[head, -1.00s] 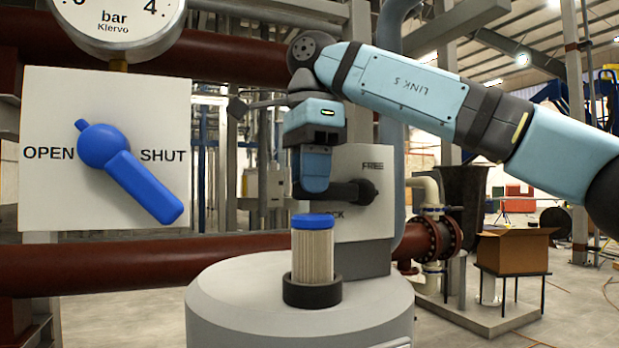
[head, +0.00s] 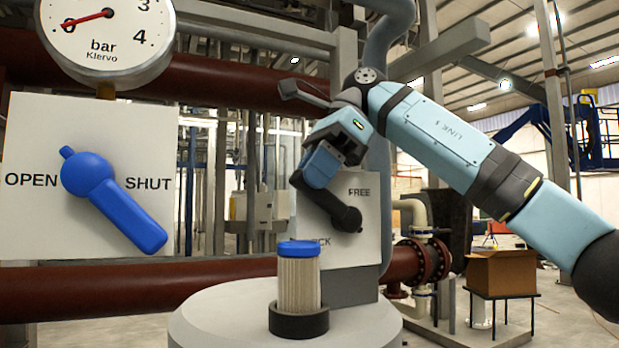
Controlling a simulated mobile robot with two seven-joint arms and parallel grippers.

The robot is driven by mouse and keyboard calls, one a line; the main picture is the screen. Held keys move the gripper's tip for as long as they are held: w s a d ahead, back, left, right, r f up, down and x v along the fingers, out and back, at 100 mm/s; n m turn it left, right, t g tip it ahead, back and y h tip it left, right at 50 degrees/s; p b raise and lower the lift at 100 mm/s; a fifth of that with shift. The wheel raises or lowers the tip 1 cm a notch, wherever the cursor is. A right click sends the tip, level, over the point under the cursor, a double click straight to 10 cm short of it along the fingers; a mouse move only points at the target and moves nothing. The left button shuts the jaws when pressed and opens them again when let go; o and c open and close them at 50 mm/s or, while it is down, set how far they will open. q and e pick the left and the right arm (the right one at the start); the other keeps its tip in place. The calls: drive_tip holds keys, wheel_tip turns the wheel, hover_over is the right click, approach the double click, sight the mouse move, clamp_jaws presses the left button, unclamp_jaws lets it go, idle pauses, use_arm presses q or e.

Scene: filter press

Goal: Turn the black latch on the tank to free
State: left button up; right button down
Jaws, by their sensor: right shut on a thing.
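The black latch (head: 345,214) is on a pale plate (head: 368,240) on the tank's far side. Its hub is below the word FREE, and its arm slants up and to the left. The word LOCK is partly hidden at the plate's lower left. My right gripper (head: 307,180) is shut on the latch's outer end, which its fingers partly hide. The tank (head: 215,312) has a pale round top. My left gripper is out of view.
A pleated filter with a blue cap (head: 298,248) stands in a black ring on the tank, in front of the latch. A blue valve handle (head: 115,202) on a white panel points towards lower right, below a pressure gauge (head: 105,38). A red pipe (head: 130,292) runs behind the tank.

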drive_tip(key=shift+d+r, duration=0.1)
drive_tip(key=shift+r, duration=0.1)
drive_tip(key=c, duration=1)
unclamp_jaws()
drive_tip(key=shift+s+d, duration=0.1)
drive_tip(key=shift+s, duration=0.1)
drive_tip(key=shift+f, duration=0.1)
